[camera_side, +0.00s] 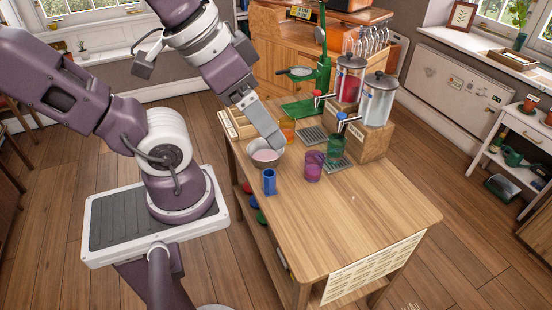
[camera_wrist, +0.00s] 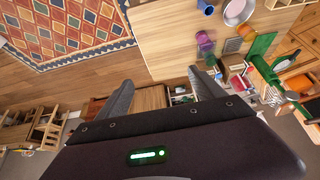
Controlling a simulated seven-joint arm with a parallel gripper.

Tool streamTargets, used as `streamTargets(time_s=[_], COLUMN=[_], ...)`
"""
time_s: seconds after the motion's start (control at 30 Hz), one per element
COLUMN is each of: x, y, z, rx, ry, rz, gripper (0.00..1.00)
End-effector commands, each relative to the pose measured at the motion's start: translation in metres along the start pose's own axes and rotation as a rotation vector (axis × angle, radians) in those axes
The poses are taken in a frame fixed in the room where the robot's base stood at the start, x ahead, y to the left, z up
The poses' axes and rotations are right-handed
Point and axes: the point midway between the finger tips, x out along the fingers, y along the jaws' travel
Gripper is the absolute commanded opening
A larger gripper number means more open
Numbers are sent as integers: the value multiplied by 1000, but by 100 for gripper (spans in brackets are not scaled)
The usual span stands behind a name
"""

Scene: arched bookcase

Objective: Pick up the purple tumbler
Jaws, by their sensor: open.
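The purple tumbler (camera_side: 313,168) stands upright on the wooden counter, in front of the green glass (camera_side: 335,148). The wrist view also shows the tumbler (camera_wrist: 204,42), to the upper right of my fingers. My gripper (camera_side: 276,138) hangs above the counter near the metal bowl, up and left of the tumbler in the side view. Its two fingers stand wide apart in the wrist view (camera_wrist: 162,85), with nothing between them. It is open and clear of the tumbler.
A metal bowl (camera_side: 266,154) and a blue cup (camera_side: 269,182) stand left of the tumbler. Drink dispensers (camera_side: 378,100) on wooden blocks and a green press (camera_side: 324,70) stand behind. An orange glass (camera_side: 288,128) is near the bowl. The counter's front right (camera_side: 380,210) is bare.

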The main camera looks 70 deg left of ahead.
Motion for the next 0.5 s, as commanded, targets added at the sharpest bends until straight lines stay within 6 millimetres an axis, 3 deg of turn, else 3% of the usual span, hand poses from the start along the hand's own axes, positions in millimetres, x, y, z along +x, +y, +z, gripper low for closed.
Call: streamTargets(time_s=[0.23, 0.33, 0.43, 0.5], x=[1, 11, 40, 70], y=[-1, -10, -29, -44], z=[-2, -17, -46, -65], rx=[8, 72, 210, 328], ry=[-9, -87, -236, -348], rz=[-3, -33, -93, -144], gripper=[77, 77, 77, 77])
